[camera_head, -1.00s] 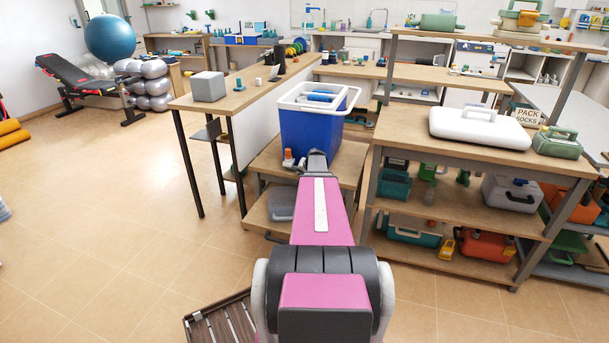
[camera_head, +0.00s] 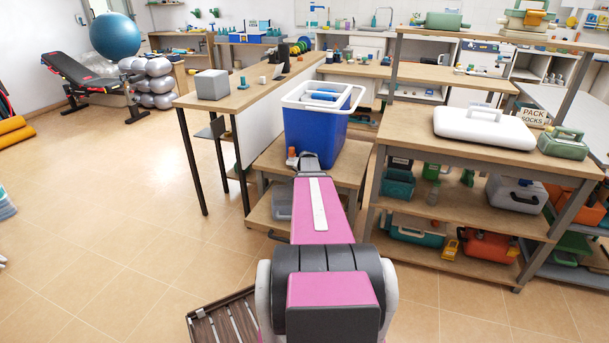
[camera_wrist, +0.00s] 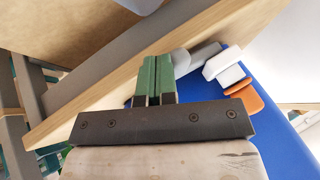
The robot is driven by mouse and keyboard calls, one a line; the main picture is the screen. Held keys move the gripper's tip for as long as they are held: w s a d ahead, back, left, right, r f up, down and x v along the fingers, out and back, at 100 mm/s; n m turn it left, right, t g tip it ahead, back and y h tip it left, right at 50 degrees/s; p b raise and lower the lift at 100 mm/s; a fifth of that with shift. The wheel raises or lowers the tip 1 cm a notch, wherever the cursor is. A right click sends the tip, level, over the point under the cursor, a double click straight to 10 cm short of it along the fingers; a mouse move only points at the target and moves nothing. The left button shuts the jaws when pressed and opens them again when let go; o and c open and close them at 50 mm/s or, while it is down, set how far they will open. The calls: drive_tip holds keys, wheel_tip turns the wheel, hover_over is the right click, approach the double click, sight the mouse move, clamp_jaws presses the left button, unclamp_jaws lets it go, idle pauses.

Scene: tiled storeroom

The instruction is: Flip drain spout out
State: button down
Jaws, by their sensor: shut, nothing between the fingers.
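In the wrist view, the spout has an orange base (camera_wrist: 243,97), a white collar (camera_wrist: 224,67) and a grey end (camera_wrist: 197,57). My gripper (camera_wrist: 155,66) has green fingers, shut and empty, just left of the spout's grey end. I cannot tell whether they touch.
The wooden shelf (camera_head: 265,155) under the cooler has an edge running close to my fingers in the wrist view. A shelving unit (camera_head: 400,140) with cases stands to the right. A taller table (camera_head: 245,98) stands behind to the left. The left floor is open.

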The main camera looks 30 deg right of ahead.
drive_tip(key=w+a+m+h, duration=0.1)
drive_tip(key=w+a+m, duration=0.2)
drive_tip(key=w+a, duration=0.2)
drive_tip(key=a, duration=0.3)
drive_tip(key=shift+a+g+h, duration=0.2)
drive_tip(key=shift+g+h, duration=0.2)
idle(0.9)
drive_tip(key=shift+d, duration=0.15)
drive_tip(key=shift+w+d, duration=0.1)
drive_tip(key=shift+d, duration=0.55)
drive_tip(key=s+a+r, duration=0.6)
drive_tip(key=a+r, duration=0.1)
drive_tip(key=r, duration=0.1)
drive_tip(key=shift+s+a, duration=0.15)
idle(0.3)
